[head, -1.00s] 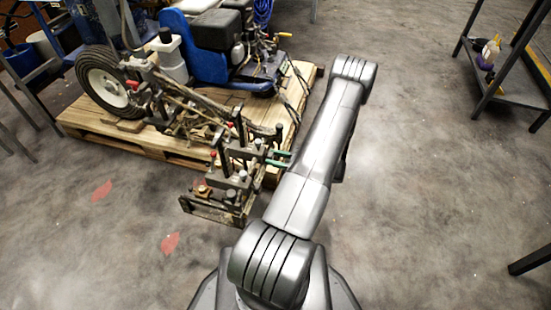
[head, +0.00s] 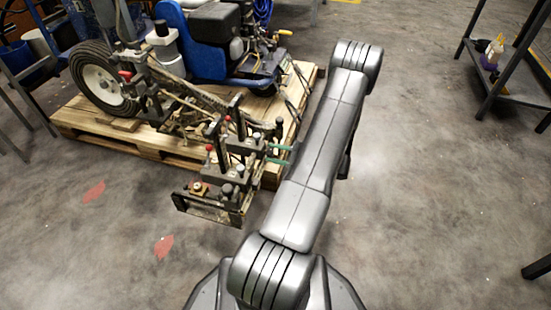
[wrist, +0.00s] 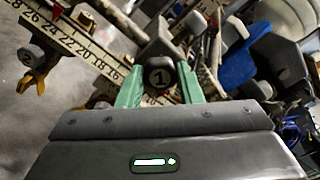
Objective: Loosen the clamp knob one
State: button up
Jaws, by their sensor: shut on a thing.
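Clamp knob one (wrist: 159,77) is a dark knob with a "1" on its face, at the middle of the wrist view. My gripper (wrist: 158,90) has green fingers, one on each side of this knob, and is shut on it. In the head view my gripper (head: 277,153) reaches from the right to the clamp assembly (head: 228,170) at the front of the striper. The knob itself is too small to make out there. A second knob marked "2" (wrist: 27,59) shows at the left of the wrist view, apart from my fingers.
A ruler bar (wrist: 75,40) with numbers and a red pointer runs behind the knob. The line striper (head: 205,50) stands on a wooden pallet (head: 150,144). A metal shelf (head: 510,75) stands at right. The floor between is clear, with red marks at left.

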jog(key=n+b, duration=0.3)
jog(key=n, duration=1.3)
jog(key=shift+n, duration=0.4)
dwell(0.3)
jog(key=o, duration=0.9)
jog(key=shift+o, duration=0.2)
jog(key=p+v, duration=0.3)
jog(key=v, duration=1.1)
